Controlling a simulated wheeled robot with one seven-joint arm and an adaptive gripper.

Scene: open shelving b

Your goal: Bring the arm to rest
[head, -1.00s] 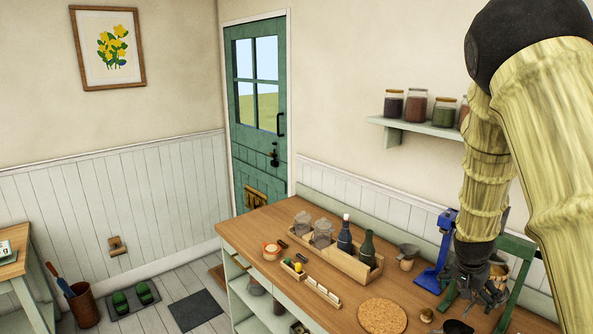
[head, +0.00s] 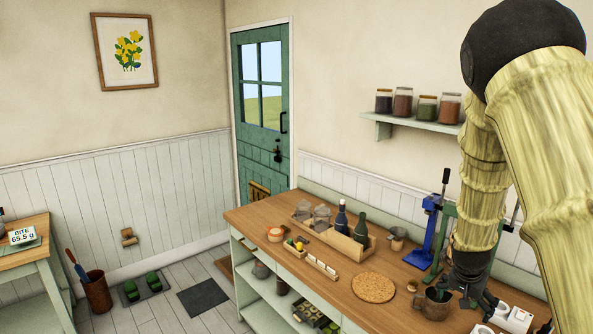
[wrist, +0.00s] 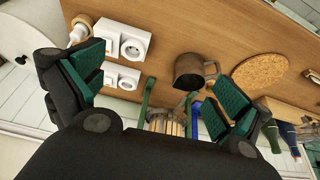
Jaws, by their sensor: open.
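My gripper (head: 468,300) hangs from my arm at the right of the head view, over the right part of the wooden counter (head: 335,283). In the wrist view my gripper (wrist: 155,92) is open, its two teal-padded fingers wide apart with nothing held between them. A brown mug (wrist: 192,72) stands on the counter beyond the fingers. In the head view the mug (head: 432,304) is just left of my gripper. I cannot tell the exact gap between them.
White socket-like boxes (head: 512,318), a cork mat (head: 374,288), a blue lever press (head: 425,245) and a wooden bottle tray (head: 345,247) stand on the counter. A jar shelf (head: 420,124) is on the wall. Floor before the door is mostly clear.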

